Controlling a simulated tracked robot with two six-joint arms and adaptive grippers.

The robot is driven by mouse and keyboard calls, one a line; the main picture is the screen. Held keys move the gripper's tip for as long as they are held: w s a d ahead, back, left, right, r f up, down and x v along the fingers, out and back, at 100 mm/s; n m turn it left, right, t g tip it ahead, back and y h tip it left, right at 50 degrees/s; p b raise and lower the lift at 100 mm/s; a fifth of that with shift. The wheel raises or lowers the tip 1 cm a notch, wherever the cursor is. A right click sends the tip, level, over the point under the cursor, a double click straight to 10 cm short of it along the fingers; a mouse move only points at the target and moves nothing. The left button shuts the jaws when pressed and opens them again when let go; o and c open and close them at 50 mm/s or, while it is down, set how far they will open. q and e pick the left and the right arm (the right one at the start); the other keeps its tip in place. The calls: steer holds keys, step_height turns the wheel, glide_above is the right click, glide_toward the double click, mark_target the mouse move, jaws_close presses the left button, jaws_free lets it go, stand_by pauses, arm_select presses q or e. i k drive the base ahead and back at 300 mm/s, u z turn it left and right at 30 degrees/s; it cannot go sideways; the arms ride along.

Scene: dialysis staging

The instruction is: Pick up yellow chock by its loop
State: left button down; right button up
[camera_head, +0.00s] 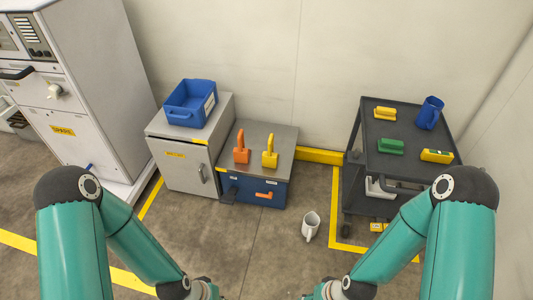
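The yellow chock (270,159) stands on the grey top of a blue cabinet, its loop pointing up. An orange chock (241,156) of similar shape stands just left of it, with a small gap between them. Both of my arms reach down to the bottom edge of the head view, well short of the chocks. Only wrist parts show there; the fingers of both grippers are cut off by the frame. Nothing touches the yellow chock.
The blue cabinet (248,189) stands beside a grey cabinet (178,167) bearing a blue bin (176,115). A dark cart (410,169) at right holds a blue jug (430,112) and several blocks. The central floor is mostly free.

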mark_target(270, 159)
steer(key=u, duration=0.15)
steer(key=i, duration=1)
steer(key=z, duration=1.5)
steer(key=i, duration=0.15)
steer(key=z, duration=1.3)
steer(key=k, duration=1.3)
steer(key=u, duration=0.95)
steer(key=i, duration=0.9)
steer(key=u, duration=0.4)
